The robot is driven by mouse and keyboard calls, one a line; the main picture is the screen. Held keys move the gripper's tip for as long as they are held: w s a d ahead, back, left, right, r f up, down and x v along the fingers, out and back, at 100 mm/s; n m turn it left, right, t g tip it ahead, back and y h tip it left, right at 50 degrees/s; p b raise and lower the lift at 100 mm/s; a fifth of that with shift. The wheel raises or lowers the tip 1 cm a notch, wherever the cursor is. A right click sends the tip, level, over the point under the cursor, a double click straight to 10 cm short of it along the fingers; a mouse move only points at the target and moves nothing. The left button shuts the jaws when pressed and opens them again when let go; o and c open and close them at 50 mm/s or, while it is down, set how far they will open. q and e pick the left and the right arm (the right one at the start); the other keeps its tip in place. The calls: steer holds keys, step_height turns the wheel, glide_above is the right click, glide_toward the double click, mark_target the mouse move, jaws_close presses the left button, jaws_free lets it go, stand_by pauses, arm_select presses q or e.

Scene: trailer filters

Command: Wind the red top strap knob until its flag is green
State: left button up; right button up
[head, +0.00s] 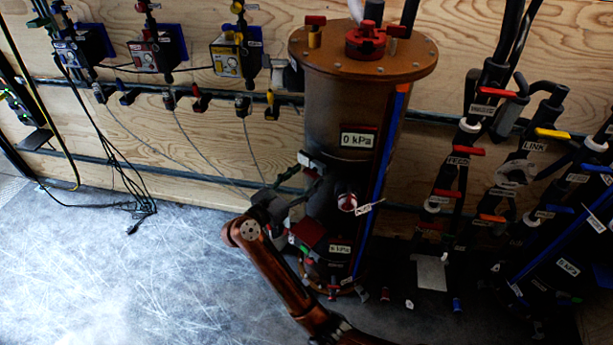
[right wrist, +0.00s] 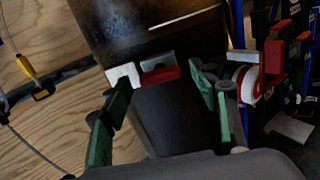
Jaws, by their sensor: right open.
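The tall brown filter cylinder (head: 345,100) stands against the plywood wall, with a dark band around its middle. In the right wrist view, a red block (right wrist: 160,75) with a white piece (right wrist: 123,76) beside it sits on the dark cylinder wall; it looks like the top strap's knob and flag, but I cannot tell which part is which. I see no green on it. My right gripper (head: 306,180) is at the cylinder's left side. In the right wrist view its green-padded fingers (right wrist: 160,92) are open, one on each side of the red block. My left gripper is not in view.
A red and white round knob (head: 348,202) with a label is close right of my right gripper. A lower red part (head: 307,234) lies below it. Labelled valves (head: 470,150) and hoses crowd the right. Loose cables (head: 135,205) lie on the floor at left.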

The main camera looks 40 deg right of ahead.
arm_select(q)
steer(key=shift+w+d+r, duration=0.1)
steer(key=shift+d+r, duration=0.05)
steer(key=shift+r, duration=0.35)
arm_select(e)
steer(key=shift+w+d, duration=0.15)
steer(key=shift+d, duration=0.65)
steer(key=shift+c, duration=0.4)
steer(key=c, duration=1.1)
steer(key=n+p, duration=0.2)
steer(key=p, duration=0.1)
steer(key=shift+r+n, duration=0.2)
steer(key=shift+n, duration=0.2)
steer(key=n+p, duration=0.2)
steer(key=p, duration=0.1)
steer(key=shift+f+n, duration=0.1)
steer(key=shift+n, duration=0.3)
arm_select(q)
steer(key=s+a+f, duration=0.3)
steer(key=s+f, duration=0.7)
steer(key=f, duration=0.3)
arm_select(e)
steer(key=shift+f, duration=0.1)
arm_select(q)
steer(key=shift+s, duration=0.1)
